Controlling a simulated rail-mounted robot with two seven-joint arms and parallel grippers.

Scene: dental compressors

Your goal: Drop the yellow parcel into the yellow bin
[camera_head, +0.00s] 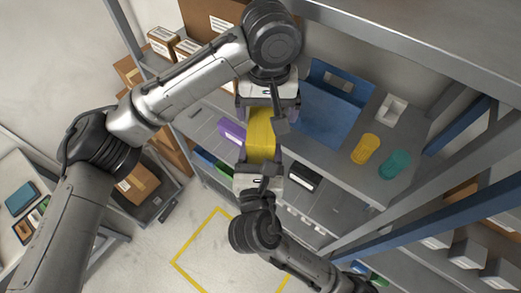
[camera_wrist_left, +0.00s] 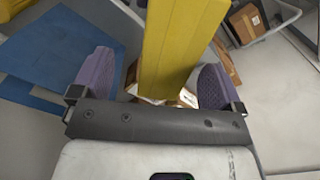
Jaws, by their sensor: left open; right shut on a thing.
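The yellow parcel (camera_head: 262,137) is held off the floor between my two grippers in the head view. My right gripper (camera_head: 261,165) is shut on its lower end. My left gripper (camera_head: 267,110) is open at its upper end. In the left wrist view the parcel (camera_wrist_left: 180,45) stands between the two purple finger pads, with a gap visible to the left pad. I cannot make out a yellow bin for certain; a yellow shape (camera_wrist_left: 30,22) at the top left of the left wrist view is cut off by the frame.
A blue bin (camera_head: 335,115) stands on the grey shelf right of my left gripper. A yellow cup (camera_head: 365,149) and a teal cup (camera_head: 395,164) stand beyond it. Cardboard boxes (camera_head: 137,187) are at left. A yellow outline (camera_head: 197,237) marks bare floor.

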